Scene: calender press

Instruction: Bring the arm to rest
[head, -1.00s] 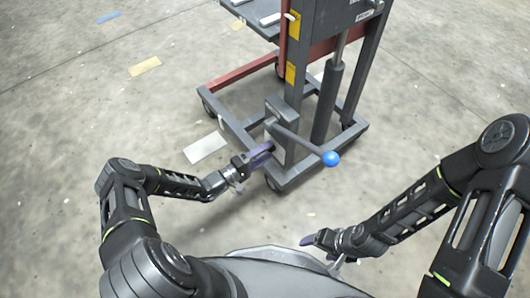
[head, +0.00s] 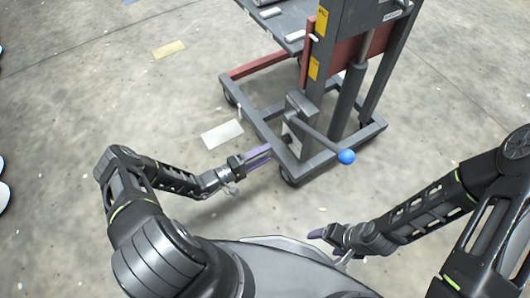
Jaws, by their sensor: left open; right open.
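My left gripper (head: 259,155) is open and empty, with purple fingers pointing right. It is beside the grey base frame of the calender press (head: 265,133), below and left of the lever's mount. I cannot tell whether it touches the frame. The press lever (head: 319,137) slants down to the right and ends in a blue ball knob (head: 346,157). Neither gripper holds the lever.
The press stands on castors (head: 289,175), with a grey table (head: 265,28) at its upper left. A pale floor patch (head: 222,134) and a tan one (head: 169,50) lie to the left. White rounded objects (head: 4,197) show at the left edge. Open concrete floor surrounds the press.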

